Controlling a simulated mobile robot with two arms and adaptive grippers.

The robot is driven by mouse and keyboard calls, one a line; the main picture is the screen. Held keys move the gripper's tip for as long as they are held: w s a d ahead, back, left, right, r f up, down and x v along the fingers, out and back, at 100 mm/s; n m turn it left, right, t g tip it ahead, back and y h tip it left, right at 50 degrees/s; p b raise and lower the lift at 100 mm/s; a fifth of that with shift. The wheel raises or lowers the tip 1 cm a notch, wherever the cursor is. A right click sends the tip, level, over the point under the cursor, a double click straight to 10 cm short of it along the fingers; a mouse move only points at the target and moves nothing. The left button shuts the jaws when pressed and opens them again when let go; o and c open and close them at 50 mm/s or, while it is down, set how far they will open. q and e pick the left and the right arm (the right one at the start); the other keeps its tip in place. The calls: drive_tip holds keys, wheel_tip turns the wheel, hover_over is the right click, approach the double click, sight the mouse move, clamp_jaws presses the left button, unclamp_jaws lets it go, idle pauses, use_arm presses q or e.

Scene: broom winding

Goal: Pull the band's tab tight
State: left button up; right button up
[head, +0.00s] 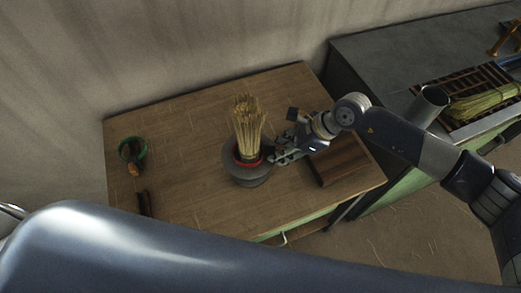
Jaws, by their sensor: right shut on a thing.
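A bundle of straw broom bristles (249,125) stands upright in a dark grey round holder (248,178) on the wooden table. A red band (238,157) shows around the bundle's lower part, just above the holder. My right gripper (274,156) is just right of the band, its fingers pointing left towards it. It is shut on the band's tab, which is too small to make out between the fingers. My left gripper is not in view.
A dark wooden block (342,162) lies right.

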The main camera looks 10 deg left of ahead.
drive_tip(key=shift+d, duration=0.15)
drive_tip(key=shift+w+d, duration=0.1)
drive_tip(key=shift+d, duration=0.2)
drive_tip(key=shift+d, duration=0.2)
drive_tip(key=shift+d+f+b, duration=0.1)
drive_tip(key=shift+d+b, duration=0.2)
drive_tip(key=shift+d, duration=0.7)
drive_tip(key=shift+d, duration=0.15)
